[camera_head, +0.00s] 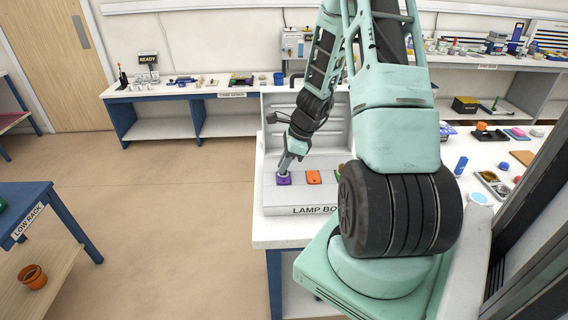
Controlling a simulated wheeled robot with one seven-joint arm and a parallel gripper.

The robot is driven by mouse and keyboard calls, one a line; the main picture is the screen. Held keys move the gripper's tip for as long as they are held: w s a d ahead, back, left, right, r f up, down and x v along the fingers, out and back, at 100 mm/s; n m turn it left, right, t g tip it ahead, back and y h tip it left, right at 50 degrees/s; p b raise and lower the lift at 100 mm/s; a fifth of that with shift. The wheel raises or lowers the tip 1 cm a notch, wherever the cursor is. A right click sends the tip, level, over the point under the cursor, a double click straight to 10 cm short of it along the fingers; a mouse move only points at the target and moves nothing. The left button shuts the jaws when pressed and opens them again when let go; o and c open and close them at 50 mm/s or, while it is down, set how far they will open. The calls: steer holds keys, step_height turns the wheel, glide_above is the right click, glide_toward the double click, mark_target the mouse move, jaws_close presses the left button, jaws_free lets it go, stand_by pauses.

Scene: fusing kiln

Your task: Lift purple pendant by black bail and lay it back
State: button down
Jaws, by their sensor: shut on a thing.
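The purple pendant (284,181) is at the left end of the grey lamp box (262,190) on the white table. My gripper (284,171) points down onto it from above and is shut at its top side. The black bail is hidden by the gripper fingers or too small to make out. I cannot tell whether the pendant touches the box surface or is slightly above it.
An orange pendant (314,177) lies just right of the purple one, and a green piece (340,169) is partly hidden by my arm. The box's raised lid (338,125) stands behind. A blue bottle (461,166) and trays stand at the right.

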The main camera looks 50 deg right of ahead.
steer(key=shift+r+p, duration=0.95)
steer(key=shift+r, duration=0.2)
stand_by(0.5)
steer(key=shift+f+b, duration=1.15)
steer(key=shift+f, duration=0.15)
stand_by(1.9)
stand_by(0.3)
steer(key=c, duration=1.3)
jaws_free()
steer(key=shift+c, duration=0.2)
steer(key=v, duration=1.7)
steer(key=shift+r, duration=0.2)
